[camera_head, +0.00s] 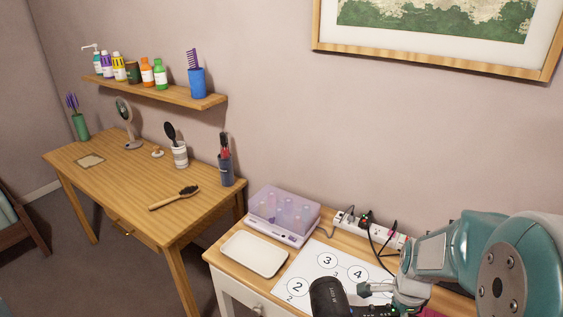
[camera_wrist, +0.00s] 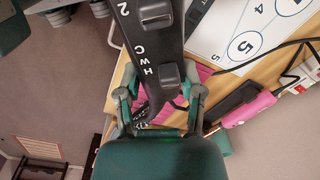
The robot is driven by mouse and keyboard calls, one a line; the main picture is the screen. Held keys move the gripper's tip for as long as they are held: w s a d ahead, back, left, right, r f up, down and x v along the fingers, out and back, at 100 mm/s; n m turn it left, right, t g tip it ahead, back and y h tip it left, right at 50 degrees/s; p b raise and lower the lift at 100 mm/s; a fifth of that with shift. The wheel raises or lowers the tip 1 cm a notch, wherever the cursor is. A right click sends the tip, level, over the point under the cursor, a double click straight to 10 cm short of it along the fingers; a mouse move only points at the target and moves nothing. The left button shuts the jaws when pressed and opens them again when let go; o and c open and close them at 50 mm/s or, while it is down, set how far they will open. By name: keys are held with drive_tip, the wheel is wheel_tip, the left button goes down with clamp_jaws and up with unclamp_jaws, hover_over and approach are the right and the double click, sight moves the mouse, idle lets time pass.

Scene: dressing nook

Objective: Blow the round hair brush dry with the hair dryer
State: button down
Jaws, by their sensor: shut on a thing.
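My gripper (camera_wrist: 160,105) is shut on a black hair dryer (camera_wrist: 150,35), with one finger on each side of its switch-covered handle. In the head view the dryer (camera_head: 328,297) shows at the bottom edge, over the white numbered sheet, with my gripper (camera_head: 375,291) to its right. A brush with a wooden handle and dark bristles (camera_head: 174,198) lies on the left table. A dark brush (camera_head: 170,132) stands in a striped cup, and a red and black one (camera_head: 225,148) stands in a navy cup. I cannot tell which is the round brush.
The left wooden table (camera_head: 120,190) has free room at its front. On the right table are a white tray (camera_head: 254,255), a lilac clear-lidded case (camera_head: 284,213), a power strip (camera_head: 368,230) with cords, and the numbered sheet (camera_head: 312,264). The wrist view shows a pink and black tool (camera_wrist: 248,107).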

drive_tip(key=w+a+f+n, duration=0.3)
drive_tip(key=w+n, duration=0.2)
drive_tip(key=n, duration=0.1)
drive_tip(key=w+a+f+n, duration=0.3)
drive_tip(key=w+a+n, duration=0.1)
drive_tip(key=w+n, duration=0.2)
drive_tip(key=w+a+f+n, duration=0.3)
drive_tip(key=w+a+n, duration=0.1)
drive_tip(key=w+n, duration=0.1)
drive_tip(key=shift+w+f+n, duration=0.1)
drive_tip(key=shift+w+n, duration=0.15)
drive_tip(key=shift+n, duration=0.45)
drive_tip(key=shift+w+a+f+n, duration=0.15)
drive_tip(key=shift+w+a+n, duration=0.05)
drive_tip(key=shift+a+n, duration=0.1)
